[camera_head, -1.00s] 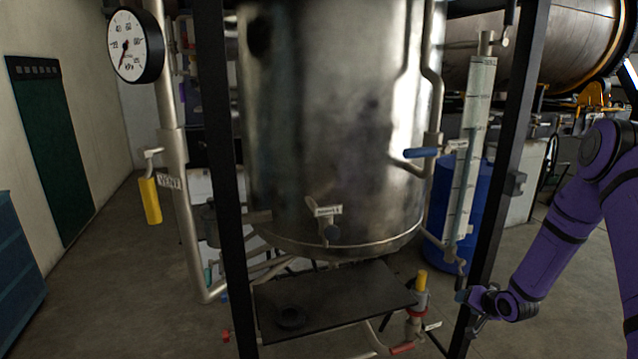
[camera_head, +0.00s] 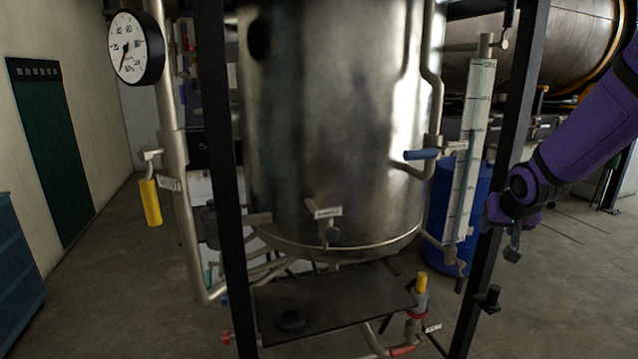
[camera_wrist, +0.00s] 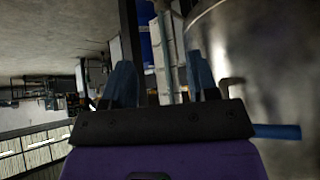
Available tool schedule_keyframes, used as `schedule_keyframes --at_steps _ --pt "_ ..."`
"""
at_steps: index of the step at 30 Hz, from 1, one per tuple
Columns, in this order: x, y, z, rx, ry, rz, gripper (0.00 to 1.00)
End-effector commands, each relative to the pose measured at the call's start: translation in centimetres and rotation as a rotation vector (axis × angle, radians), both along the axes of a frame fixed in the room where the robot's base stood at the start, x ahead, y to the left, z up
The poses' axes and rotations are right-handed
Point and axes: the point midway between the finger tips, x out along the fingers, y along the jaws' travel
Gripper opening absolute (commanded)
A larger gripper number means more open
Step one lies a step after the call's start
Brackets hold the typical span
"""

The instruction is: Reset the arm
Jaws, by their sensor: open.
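My purple arm comes in from the upper right in the head view. The steel tank (camera_head: 335,130) is left of the gripper in the head view and to the right in the wrist view. The blue-handled valve (camera_head: 421,154) is up and left of my gripper.
The right black post (camera_head: 487,235) and the sight-glass tube (camera_head: 468,150) are close to my gripper. A black fitting (camera_head: 488,298) sticks out low on the post. A black shelf (camera_head: 350,300) is under the tank. Open floor (camera_head: 570,290) lies to the right.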

Motion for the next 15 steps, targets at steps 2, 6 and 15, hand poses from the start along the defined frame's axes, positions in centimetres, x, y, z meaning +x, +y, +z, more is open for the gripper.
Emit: schedule_keyframes --at_steps 2,6,15 --pt "-1.9 0.8 2.3 -0.019 0.007 0.006 0.54" --pt "-5.5 2.1 5.3 -0.041 0.033 0.018 0.54" --pt "-14.1 4.8 10.1 -0.055 0.089 0.059 0.54"
